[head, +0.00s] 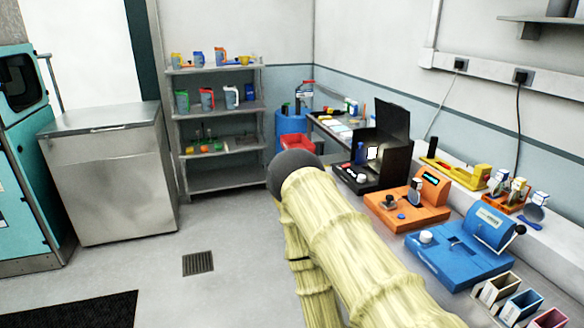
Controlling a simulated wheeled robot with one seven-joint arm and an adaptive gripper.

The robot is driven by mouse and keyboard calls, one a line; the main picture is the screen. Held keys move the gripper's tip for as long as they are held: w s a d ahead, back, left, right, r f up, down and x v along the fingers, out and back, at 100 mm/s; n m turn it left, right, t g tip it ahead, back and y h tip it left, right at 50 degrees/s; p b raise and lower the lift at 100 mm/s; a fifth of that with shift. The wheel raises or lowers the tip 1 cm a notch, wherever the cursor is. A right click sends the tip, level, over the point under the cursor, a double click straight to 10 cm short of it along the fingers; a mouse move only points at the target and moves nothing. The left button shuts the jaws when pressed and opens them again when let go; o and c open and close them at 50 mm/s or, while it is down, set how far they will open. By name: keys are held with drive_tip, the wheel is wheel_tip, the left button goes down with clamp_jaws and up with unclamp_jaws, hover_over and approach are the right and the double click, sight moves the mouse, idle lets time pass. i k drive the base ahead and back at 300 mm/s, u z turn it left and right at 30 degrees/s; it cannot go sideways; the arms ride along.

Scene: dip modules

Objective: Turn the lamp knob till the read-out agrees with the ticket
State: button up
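I cannot tell for sure which knob is the lamp knob. A black module (399,164) with an upright dark panel has a bright white square (373,152) and a pale round knob (362,179) at its front. In front of it, an orange module (385,215) carries a small green lit read-out (431,178), too small to read, and a dark knob (391,200). No ticket can be made out with certainty. My yellow-sleeved arm crosses the lower middle, left of the modules. Its dark rounded part shows, but my gripper is not in view.
A blue module (455,262) with a pale knob stands nearer on the bench, with small open bins (497,288) at lower right. A yellow device (455,172) lies along the wall. A grey shelf rack (222,133) and steel cabinet (110,180) stand back left. The left floor is mostly clear.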

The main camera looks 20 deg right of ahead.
sight(361, 179)
drive_tip(key=u, duration=0.35)
drive_tip(key=i, duration=0.8)
drive_tip(key=z, duration=0.55)
drive_tip(key=i, duration=0.75)
drive_tip(key=z, duration=0.7)
